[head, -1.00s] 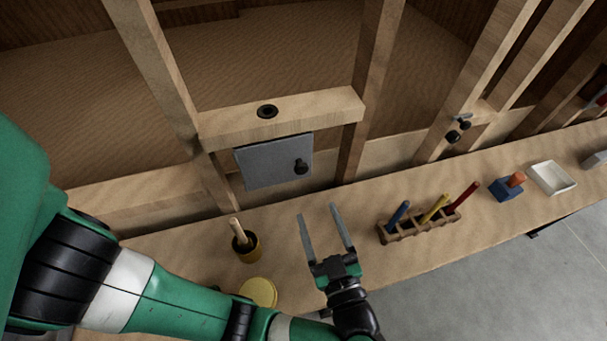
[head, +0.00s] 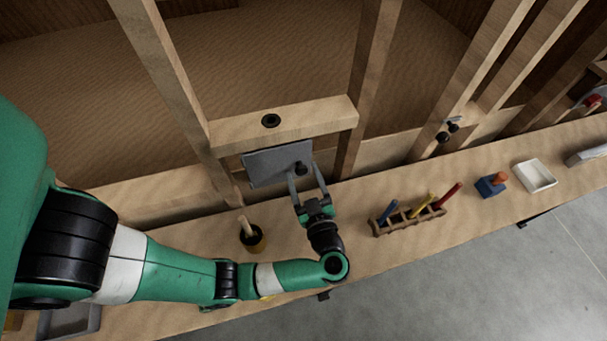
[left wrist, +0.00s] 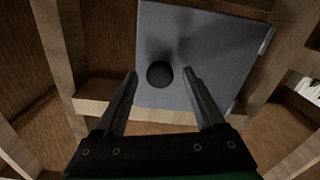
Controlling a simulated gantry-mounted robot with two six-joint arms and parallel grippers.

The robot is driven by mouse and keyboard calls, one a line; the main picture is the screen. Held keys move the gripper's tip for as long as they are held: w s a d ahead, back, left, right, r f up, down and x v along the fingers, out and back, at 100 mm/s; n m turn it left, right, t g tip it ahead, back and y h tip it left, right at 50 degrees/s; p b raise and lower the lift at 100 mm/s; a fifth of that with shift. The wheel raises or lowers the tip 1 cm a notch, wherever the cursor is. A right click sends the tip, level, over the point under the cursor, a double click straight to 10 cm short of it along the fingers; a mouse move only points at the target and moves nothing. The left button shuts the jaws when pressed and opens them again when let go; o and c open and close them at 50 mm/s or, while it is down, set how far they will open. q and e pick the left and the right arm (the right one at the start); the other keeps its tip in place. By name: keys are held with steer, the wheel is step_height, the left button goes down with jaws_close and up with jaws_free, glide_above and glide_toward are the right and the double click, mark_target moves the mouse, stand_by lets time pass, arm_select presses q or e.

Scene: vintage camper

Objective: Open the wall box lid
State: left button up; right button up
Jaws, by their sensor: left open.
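The wall box lid is a grey panel (head: 266,168) set between wooden studs under a short crosspiece, and it looks shut. It has a round black knob (head: 301,168) near its right side. The lid also fills the middle of the left wrist view (left wrist: 205,55), with the knob (left wrist: 159,73) there. My left gripper (head: 306,173) is open at the lid, with its two fingers on either side of the knob. In the left wrist view the fingertips (left wrist: 160,73) stand apart, with gaps between them and the knob. My right gripper is out of view.
A wooden rack (head: 408,220) with several coloured tools stands on the bench to the right. A blue block with an orange top (head: 491,185) and a white tray (head: 534,176) lie farther right. A yellow pot (head: 252,239) stands left of my gripper.

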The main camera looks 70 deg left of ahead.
arm_select(q)
steer(key=shift+a, duration=0.15)
jaws_close()
stand_by(1.4)
